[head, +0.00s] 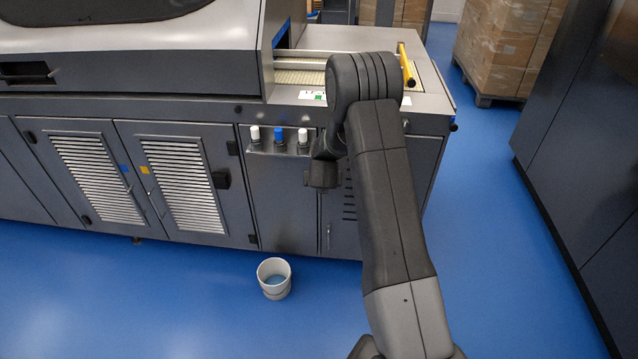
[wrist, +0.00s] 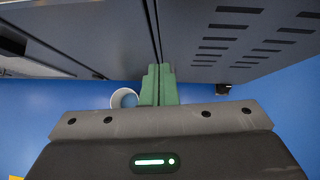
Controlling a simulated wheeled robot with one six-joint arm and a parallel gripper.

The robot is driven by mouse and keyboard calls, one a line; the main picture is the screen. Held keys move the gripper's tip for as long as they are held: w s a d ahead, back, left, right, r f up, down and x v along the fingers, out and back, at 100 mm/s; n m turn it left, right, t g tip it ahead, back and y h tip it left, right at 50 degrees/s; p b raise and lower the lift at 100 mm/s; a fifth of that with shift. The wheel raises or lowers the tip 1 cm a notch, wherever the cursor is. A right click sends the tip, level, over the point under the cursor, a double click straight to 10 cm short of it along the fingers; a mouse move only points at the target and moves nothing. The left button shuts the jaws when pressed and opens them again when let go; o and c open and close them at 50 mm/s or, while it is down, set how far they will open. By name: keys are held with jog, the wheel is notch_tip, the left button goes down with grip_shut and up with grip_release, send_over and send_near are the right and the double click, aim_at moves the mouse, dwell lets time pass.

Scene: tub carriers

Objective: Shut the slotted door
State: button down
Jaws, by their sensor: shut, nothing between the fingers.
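The slotted door (head: 338,225) is a grey panel with rows of dark slots at the right end of the machine's front. My arm hides much of it in the head view. In the wrist view the slotted panel (wrist: 225,45) fills the upper right, with a thin dark seam along its left edge. I cannot tell whether it stands slightly ajar or flush. My gripper (wrist: 158,72) is shut and empty, its green fingers together near the seam. Whether they touch the door is unclear. In the head view the fingertips are not clearly visible.
A white bucket (head: 274,284) stands on the blue floor in front of the machine. A small shelf (head: 280,149) with capped bottles is left of the door. Two louvred doors (head: 150,180) are farther left. A dark cabinet (head: 590,130) stands at right, with open floor between.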

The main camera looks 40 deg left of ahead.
jog(key=v, duration=0.7)
jog(key=shift+s+r, duration=0.25)
jog(key=shift+s, duration=0.05)
jog(key=shift+w+f, duration=0.1)
